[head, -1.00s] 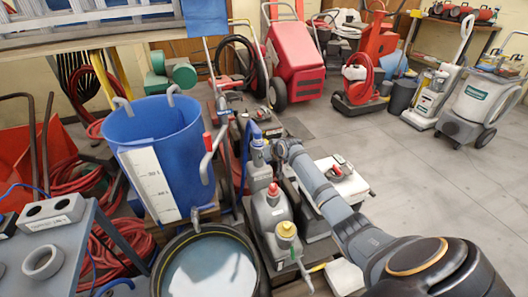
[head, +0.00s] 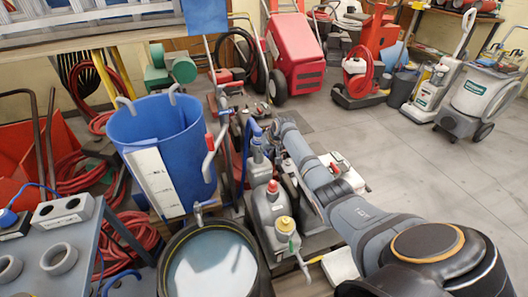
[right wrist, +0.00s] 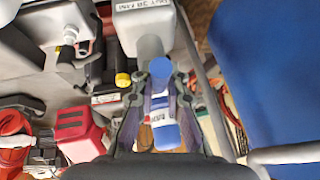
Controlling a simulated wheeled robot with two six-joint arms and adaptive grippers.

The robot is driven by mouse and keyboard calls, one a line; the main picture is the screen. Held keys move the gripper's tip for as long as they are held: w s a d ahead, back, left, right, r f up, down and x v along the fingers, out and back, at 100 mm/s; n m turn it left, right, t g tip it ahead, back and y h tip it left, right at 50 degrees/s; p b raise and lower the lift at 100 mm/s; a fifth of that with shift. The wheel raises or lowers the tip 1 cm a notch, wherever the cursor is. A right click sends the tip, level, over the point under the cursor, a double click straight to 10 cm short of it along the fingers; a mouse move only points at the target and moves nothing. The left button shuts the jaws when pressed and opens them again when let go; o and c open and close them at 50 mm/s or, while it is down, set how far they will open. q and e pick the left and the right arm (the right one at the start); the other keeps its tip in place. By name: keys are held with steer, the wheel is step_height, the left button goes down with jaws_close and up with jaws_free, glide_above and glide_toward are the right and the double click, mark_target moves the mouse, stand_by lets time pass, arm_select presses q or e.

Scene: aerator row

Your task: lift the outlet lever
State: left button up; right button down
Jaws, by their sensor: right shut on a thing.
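A small tap (head: 200,208) with a grey, upright part sits low on the blue tub (head: 185,125), above a round black basin. A grey bar with a red grip (head: 210,142) stands at the tub's right side; I cannot tell which of these is the outlet lever. In the head view my right arm hides most of this gripper. My left gripper is not in view.
The round black basin (head: 170,270) stands in front of the tub. Grey jugs (head: 270,208) crowd the space right of it. A grey bench (head: 50,235) is at the left, with red hoses behind. Open floor (head: 420,180) lies to the right.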

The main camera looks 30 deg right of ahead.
steer(key=c, duration=1.4)
jaws_free()
steer(key=shift+o, duration=0.2)
steer(key=shift+s+d+r, duration=0.1)
steer(key=shift+s+r, duration=0.1)
steer(key=shift+r, duration=0.3)
steer(key=v, duration=1.1)
steer(key=shift+f, duration=0.1)
